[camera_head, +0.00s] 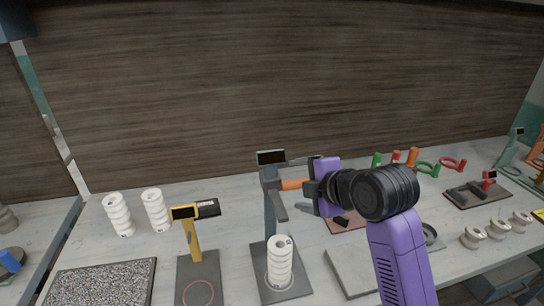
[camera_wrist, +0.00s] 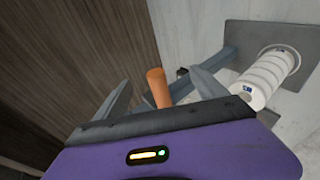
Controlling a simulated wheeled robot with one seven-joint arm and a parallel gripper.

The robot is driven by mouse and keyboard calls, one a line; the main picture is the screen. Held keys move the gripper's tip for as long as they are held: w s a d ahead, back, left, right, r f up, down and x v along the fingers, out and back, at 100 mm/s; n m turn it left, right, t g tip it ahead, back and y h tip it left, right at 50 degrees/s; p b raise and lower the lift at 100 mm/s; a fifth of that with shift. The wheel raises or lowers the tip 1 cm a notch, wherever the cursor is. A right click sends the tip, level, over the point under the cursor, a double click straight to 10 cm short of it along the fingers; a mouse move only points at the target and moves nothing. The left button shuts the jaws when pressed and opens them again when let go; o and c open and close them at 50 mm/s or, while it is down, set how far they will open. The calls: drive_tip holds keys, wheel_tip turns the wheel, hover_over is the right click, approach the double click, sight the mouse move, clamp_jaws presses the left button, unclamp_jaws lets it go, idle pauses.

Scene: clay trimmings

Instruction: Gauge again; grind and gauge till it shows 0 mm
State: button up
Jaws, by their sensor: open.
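A grey gauge stand (camera_head: 270,215) with a small dark display (camera_head: 271,157) stands in the middle of the bench; its reading is too small to make out. A white ribbed piece (camera_head: 280,262) stands upright on the stand's base, and it also shows in the wrist view (camera_wrist: 264,78). The stand's orange handle (camera_head: 292,184) points toward my gripper (camera_head: 298,185). In the wrist view my gripper (camera_wrist: 160,92) is open, with the orange handle (camera_wrist: 158,88) between its fingers. Neither finger visibly touches it.
A yellow stand (camera_head: 192,240) with a display and a ringed base is at left. Two white ribbed pieces (camera_head: 119,214) (camera_head: 155,210) stand behind it. A rough speckled slab (camera_head: 100,284) lies front left. Coloured tools (camera_head: 412,157) and small pale pieces (camera_head: 497,229) are at right.

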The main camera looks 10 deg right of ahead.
drive_tip(key=p+v, duration=0.3)
drive_tip(key=v, duration=0.4)
drive_tip(key=shift+s, duration=0.2)
drive_tip(key=shift+d+r, duration=0.1)
drive_tip(key=shift+r, duration=0.05)
wheel_tip(320, 180, up, 7)
drive_tip(key=w+d+m+t, duration=0.2)
drive_tip(key=m+t, duration=0.3)
drive_tip(key=m, duration=0.2)
drive_tip(key=s+a+f+m+h, duration=0.1)
drive_tip(key=s+f+m, duration=0.3)
drive_tip(key=s, duration=1)
drive_tip(key=s+f+m+h, duration=0.1)
drive_tip(key=s+f+m, duration=0.3)
drive_tip(key=s+f, duration=0.5)
drive_tip(key=s+a+f+m+g+b, duration=0.1)
drive_tip(key=s+f+m, duration=0.3)
drive_tip(key=s, duration=1.6)
wheel_tip(320, 180, down, 4)
drive_tip(key=shift+a+r+h, duration=0.15)
drive_tip(key=shift+a+h, duration=0.2)
drive_tip(key=shift+h, duration=0.05)
